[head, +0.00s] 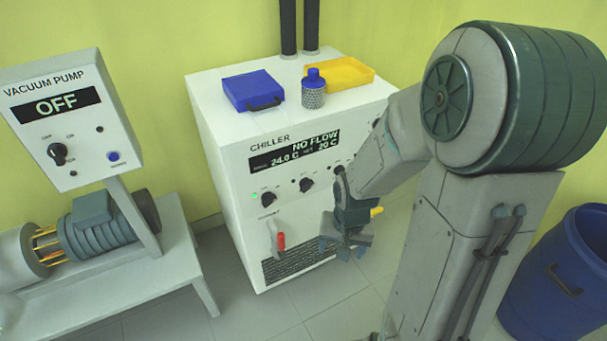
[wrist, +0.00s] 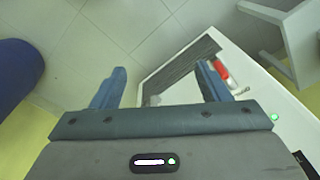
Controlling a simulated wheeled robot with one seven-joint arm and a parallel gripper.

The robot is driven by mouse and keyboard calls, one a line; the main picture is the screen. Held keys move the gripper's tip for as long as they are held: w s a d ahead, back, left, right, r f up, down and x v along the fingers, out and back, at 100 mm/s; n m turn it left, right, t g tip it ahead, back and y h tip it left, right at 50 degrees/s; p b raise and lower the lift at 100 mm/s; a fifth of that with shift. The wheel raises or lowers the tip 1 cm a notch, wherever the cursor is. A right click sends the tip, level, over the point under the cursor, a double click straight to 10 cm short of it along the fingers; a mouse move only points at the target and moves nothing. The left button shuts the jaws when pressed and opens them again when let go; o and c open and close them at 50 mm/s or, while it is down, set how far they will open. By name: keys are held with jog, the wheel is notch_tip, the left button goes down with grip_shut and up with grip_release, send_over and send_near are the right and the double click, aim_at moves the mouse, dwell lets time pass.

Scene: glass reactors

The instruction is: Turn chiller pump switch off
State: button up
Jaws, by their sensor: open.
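The chiller (head: 225,145) is a white cabinet with a dark display (head: 295,150) reading "NO FLOW", 24.0 C and 20 C. Below the display are a left black knob (head: 268,198) with a lit green lamp beside it, and a middle black knob (head: 306,185). A third knob further right is partly hidden by my arm. The knob labels are too small to read. My gripper (head: 343,250) points down, open and empty, in front of the chiller's lower right front. In the wrist view its fingers (wrist: 160,85) are spread, with floor and part of the chiller beyond.
A red-handled valve (head: 280,240) sticks out of the chiller front, and a yellow handle (head: 377,211) shows beside my gripper. The vacuum pump panel (head: 85,165) stands left; a blue barrel (head: 560,285) right.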

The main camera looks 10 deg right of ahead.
aim_at(309, 188)
jog(key=w+a+f+m+t+y+b, duration=0.25)
jog(key=a+f+m+y+b, duration=0.2)
jog(key=f, duration=0.55)
jog(key=w+a+f+m+t+y+b, duration=0.1)
jog(key=w+a+f+m+y+b, duration=0.3)
jog(key=f, duration=0.5)
jog(key=w+d+r+m+t+h+b, duration=0.3)
jog(key=w+d+r+m+t+b, duration=0.5)
jog(key=w+d+m+t, duration=0.4)
jog(key=w+a, duration=0.1)
jog(key=w, duration=0.2)
jog(key=w+a+m, duration=0.1)
jog(key=w+a, duration=0.1)
jog(key=w, duration=0.2)
jog(key=w+a+m+t+b, duration=0.1)
jog(key=w+a, duration=0.1)
jog(key=w, duration=0.1)
jog(key=shift+w+f, duration=0.2)
jog(key=shift+w, duration=0.2)
